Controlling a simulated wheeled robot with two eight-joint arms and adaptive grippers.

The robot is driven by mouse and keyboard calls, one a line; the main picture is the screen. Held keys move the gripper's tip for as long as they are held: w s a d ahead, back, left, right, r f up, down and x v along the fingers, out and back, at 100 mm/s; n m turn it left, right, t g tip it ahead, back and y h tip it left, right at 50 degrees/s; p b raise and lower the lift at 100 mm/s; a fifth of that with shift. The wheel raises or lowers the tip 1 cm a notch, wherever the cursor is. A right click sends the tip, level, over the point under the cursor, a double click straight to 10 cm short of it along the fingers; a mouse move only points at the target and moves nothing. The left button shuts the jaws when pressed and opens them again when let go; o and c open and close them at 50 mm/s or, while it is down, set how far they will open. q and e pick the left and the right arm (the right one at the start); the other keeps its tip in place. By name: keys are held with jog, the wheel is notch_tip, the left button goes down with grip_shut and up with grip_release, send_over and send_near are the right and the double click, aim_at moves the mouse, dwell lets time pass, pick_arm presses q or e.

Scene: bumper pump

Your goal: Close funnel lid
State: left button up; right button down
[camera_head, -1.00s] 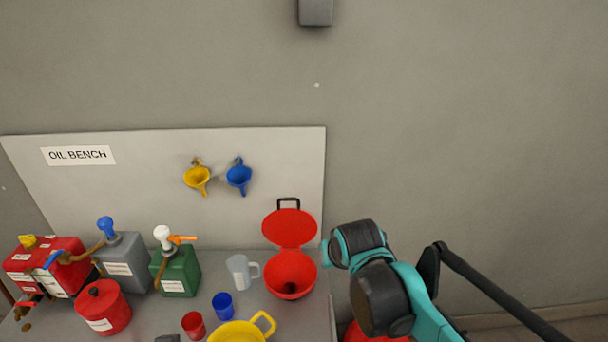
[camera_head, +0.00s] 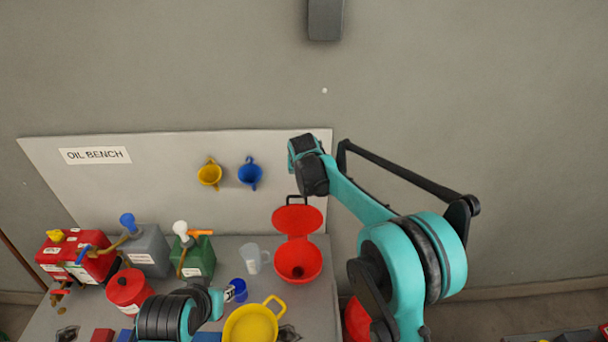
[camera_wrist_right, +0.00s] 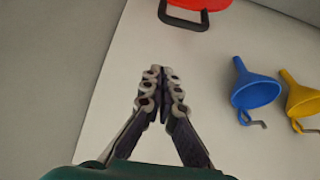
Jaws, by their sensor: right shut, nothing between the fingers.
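The red funnel (camera_head: 298,268) stands at the right end of the bench. Its round red lid (camera_head: 298,221) is open, tipped up behind the bowl, with a black handle (camera_head: 297,200) at its top edge. In the right wrist view, the lid's edge (camera_wrist_right: 198,4) and handle (camera_wrist_right: 184,20) show at the top. My right gripper (camera_wrist_right: 164,72) is shut and empty there, apart from the handle. In the head view my right wrist is above and right of the lid, its fingers hidden. My left gripper (camera_head: 230,293) is beside the blue cup (camera_head: 239,288); its fingers are unclear.
A clear jug (camera_head: 254,258) stands left of the funnel, and a yellow funnel (camera_head: 250,325) lies in front. Yellow (camera_head: 209,174) and blue (camera_head: 250,172) funnels hang on the back panel. Several cans with pumps stand at left.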

aim_at(303, 205)
notch_tip(303, 205, down, 6)
jog(key=shift+f+p, duration=0.2)
jog(key=shift+p, duration=0.2)
jog(key=shift+f, duration=0.15)
jog(key=shift+w, duration=0.1)
jog(key=shift+s, duration=0.3)
jog(key=s+f+t+b, duration=0.2)
jog(key=s+f+b, duration=0.3)
jog(key=s+b, duration=0.35)
jog(key=s+f+t+b, duration=0.35)
jog(key=s+b, duration=0.35)
jog(key=s, duration=0.3)
jog(key=s+f+b, duration=0.3)
jog(key=f+b, duration=0.4)
jog(key=f, duration=0.2)
jog(key=s+f+b, duration=0.4)
jog(key=f+b, duration=0.4)
jog(key=shift+f+g, duration=0.35)
jog(key=shift+f, duration=0.05)
